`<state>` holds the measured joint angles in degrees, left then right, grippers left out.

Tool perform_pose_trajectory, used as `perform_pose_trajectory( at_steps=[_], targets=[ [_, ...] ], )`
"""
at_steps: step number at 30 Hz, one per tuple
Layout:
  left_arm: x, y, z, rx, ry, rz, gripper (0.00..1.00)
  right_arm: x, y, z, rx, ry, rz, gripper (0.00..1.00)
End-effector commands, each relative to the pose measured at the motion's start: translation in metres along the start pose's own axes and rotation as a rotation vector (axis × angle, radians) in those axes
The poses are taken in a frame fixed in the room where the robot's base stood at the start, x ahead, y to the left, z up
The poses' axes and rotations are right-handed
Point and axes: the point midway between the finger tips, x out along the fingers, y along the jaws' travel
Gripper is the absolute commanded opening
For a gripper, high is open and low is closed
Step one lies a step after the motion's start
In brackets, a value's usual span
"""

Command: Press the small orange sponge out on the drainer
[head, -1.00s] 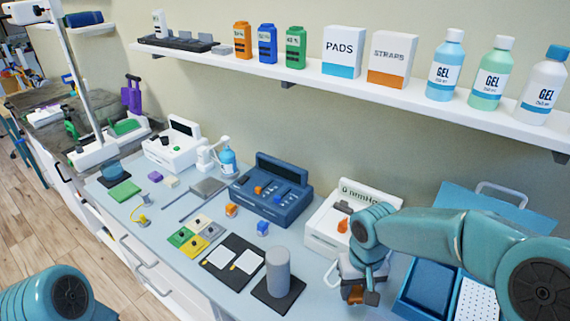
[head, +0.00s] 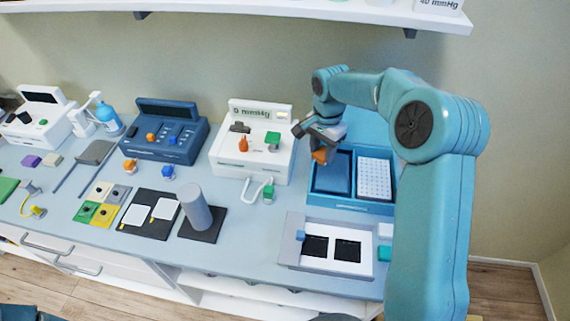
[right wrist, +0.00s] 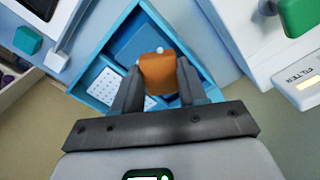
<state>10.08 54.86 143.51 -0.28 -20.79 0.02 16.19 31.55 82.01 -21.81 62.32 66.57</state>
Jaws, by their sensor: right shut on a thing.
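My right gripper (head: 321,150) is shut on the small orange sponge (head: 319,156), above the back left part of an open blue case. In the right wrist view the sponge (right wrist: 158,75) sits between the two grey fingers. The white drainer (head: 374,178), dotted with holes, fills the case's right half; it also shows in the right wrist view (right wrist: 108,90), partly hidden by a finger. A blue basin (head: 332,172) fills the left half. The sponge looks apart from the drainer. My left gripper is not in view.
A white unit with a gauge sign (head: 252,145) stands left of the case. A pale tray with black pads (head: 332,262) lies in front. A grey cylinder (head: 196,208) stands further left. A shelf (head: 300,12) runs above the bench.

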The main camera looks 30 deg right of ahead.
Motion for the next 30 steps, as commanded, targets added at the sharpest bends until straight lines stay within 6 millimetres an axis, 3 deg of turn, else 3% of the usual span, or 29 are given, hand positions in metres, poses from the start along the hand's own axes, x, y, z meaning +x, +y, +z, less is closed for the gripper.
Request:
perform_pose_trajectory(
  at_steps=[1,3,6,9,15,23,30],
  targets=[
    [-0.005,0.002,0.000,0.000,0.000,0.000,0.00,0.000,0.016,-0.026,0.082,0.001,0.002,0.17],
    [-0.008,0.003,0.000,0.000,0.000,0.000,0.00,0.003,0.037,-0.055,0.162,0.000,0.003,0.17],
    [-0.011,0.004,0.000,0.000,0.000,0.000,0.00,0.009,0.066,-0.086,0.249,0.000,0.004,0.17],
    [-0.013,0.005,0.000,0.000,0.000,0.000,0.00,0.015,0.092,-0.104,0.309,-0.001,0.004,0.17],
    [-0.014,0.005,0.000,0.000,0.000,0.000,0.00,0.024,0.117,-0.118,0.362,-0.001,0.001,0.17],
    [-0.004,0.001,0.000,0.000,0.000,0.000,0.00,0.040,0.118,-0.119,0.364,-0.001,0.001,0.17],
    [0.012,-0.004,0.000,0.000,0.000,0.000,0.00,0.067,0.118,-0.118,0.363,-0.001,0.001,0.17]
  ],
)
